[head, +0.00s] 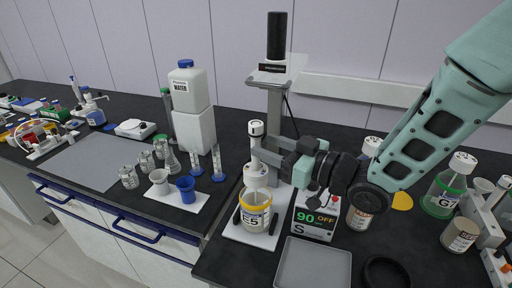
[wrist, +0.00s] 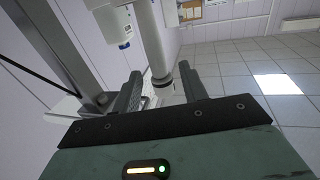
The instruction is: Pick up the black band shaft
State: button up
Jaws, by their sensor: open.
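A white shaft (head: 255,146) with a grey-white cap stands upright over a jar with a yellow rim (head: 256,211) marked E5, in the head view. The jar stands on a white plate (head: 238,233). In the wrist view a white shaft (wrist: 150,38) runs down between my fingers and shows a dark band near its lower end. My gripper (head: 264,150) is open, with its fingers level beside the shaft. In the wrist view my gripper (wrist: 161,88) has one finger on each side of the shaft. Contact with either finger cannot be told.
A grey stand (head: 275,103) with a black top rises just behind. A box marked 90 OFF (head: 315,216) stands right of the jar, and a grey tray (head: 313,265) lies in front. Bottles (head: 442,195) crowd the right.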

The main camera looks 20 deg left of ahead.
aim_at(260, 141)
jog(key=p+x, duration=0.1)
jog(key=x, duration=0.3)
jog(key=shift+w+r+p, duration=0.1)
jog(key=shift+r+p, duration=0.05)
jog(key=shift+p, duration=0.15)
grip_shut()
notch_tip(260, 141, up, 9)
jog(key=shift+r+b, duration=0.2)
jog(key=shift+b, duration=1)
jog(key=shift+r+p, duration=0.35)
jog(key=shift+r, duration=0.55)
jog(key=shift+r, duration=0.45)
jog(key=shift+d, duration=0.1)
